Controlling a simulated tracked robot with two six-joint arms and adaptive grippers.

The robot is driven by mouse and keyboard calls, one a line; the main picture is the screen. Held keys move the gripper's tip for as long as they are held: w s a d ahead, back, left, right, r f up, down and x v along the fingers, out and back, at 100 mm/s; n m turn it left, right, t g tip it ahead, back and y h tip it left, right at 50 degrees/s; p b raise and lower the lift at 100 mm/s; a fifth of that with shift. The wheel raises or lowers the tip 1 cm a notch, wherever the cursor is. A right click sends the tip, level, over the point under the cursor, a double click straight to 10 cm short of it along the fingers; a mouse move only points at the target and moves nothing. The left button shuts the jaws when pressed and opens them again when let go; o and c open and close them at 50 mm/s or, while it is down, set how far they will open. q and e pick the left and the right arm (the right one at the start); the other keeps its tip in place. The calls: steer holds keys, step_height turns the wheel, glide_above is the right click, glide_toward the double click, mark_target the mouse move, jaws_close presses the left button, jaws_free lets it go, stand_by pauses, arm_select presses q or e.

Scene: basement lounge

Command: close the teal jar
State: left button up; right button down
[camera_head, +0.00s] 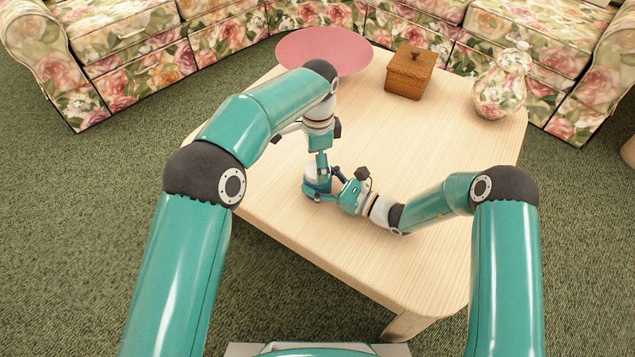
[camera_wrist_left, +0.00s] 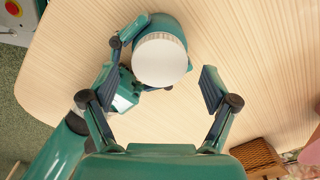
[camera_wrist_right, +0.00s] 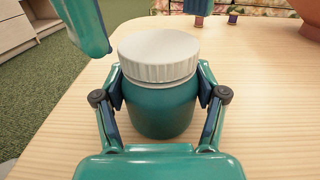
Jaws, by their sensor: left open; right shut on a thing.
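The teal jar (camera_wrist_right: 160,105) stands upright on the wooden table, with a ribbed white lid (camera_wrist_right: 158,52) resting on its top. Whether the lid is screwed down cannot be told. My right gripper (camera_wrist_right: 160,98) is shut on the jar's body, one finger on each side, below the lid. My left gripper (camera_wrist_left: 155,85) is open and points down from above. In the left wrist view the white lid (camera_wrist_left: 160,60) shows off toward the top, beyond the left fingertips and apart from them. In the head view the jar (camera_head: 312,186) is mostly hidden by my grippers.
A floral sofa (camera_head: 140,60) lies behind the table. The tabletop right of the jar is mostly clear, apart from my right arm.

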arm_select(q)
steer(key=shift+r, duration=1.45)
steer(key=shift+c, duration=0.4)
steer(key=n, duration=0.3)
steer(key=shift+s+a+r, duration=0.1)
steer(key=shift+s, duration=0.05)
steer(key=n, duration=0.2)
steer(key=r+n, duration=0.1)
steer(key=n, duration=0.1)
steer(key=shift+a, duration=0.1)
steer(key=r+n, duration=0.1)
steer(key=n, duration=0.2)
steer(key=shift+r+n, duration=0.2)
steer(key=shift+n, duration=0.1)
steer(key=shift+d+r, duration=0.2)
steer(key=shift+r, duration=0.25)
steer(key=shift+f, duration=0.1)
